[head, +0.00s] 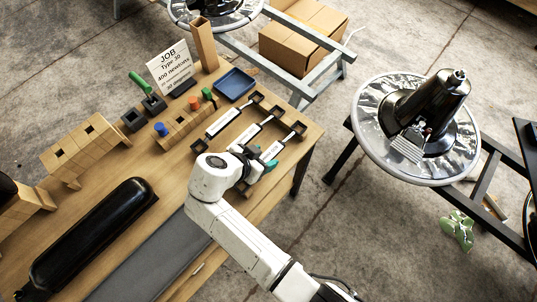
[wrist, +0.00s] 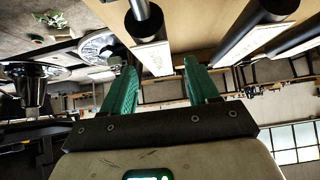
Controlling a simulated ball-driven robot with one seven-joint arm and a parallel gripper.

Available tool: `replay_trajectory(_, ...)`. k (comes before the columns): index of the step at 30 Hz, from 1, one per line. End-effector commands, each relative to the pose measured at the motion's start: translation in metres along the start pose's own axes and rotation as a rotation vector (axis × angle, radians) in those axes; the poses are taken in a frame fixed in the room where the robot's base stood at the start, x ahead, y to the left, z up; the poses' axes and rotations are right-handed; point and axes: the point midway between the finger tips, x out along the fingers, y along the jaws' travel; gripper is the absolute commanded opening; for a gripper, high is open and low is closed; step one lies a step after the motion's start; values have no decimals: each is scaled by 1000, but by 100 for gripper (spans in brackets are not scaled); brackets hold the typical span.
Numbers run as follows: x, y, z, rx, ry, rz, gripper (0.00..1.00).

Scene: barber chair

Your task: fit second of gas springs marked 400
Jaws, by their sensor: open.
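Several gas springs with white labels lie side by side in dark end holders on the wooden bench: one at the far left (head: 223,122), one in the middle (head: 247,134) and one nearest my gripper (head: 271,151). The label print is too small to read surely. My gripper (head: 262,159) is open, with teal fingers, at the nearest spring. In the wrist view a labelled spring (wrist: 153,58) shows beyond and between the open fingers (wrist: 160,66); contact cannot be told. A job card (head: 171,67) reads type 30, 400 newtons. A black chair base (head: 432,100) stands on a round shiny plate at right.
A blue tray (head: 235,84), wooden blocks with coloured pegs (head: 182,124) and a green-handled tool (head: 141,83) are on the bench. A long black cushion (head: 88,240) lies at front left. A cardboard box (head: 303,37) is behind. Floor shows between bench and chair base.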

Motion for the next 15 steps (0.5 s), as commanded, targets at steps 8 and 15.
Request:
replay_trajectory(8, 22, 0, 0, 0, 0, 1, 60)
replay_trajectory(15, 22, 0, 0, 0, 0, 0, 53)
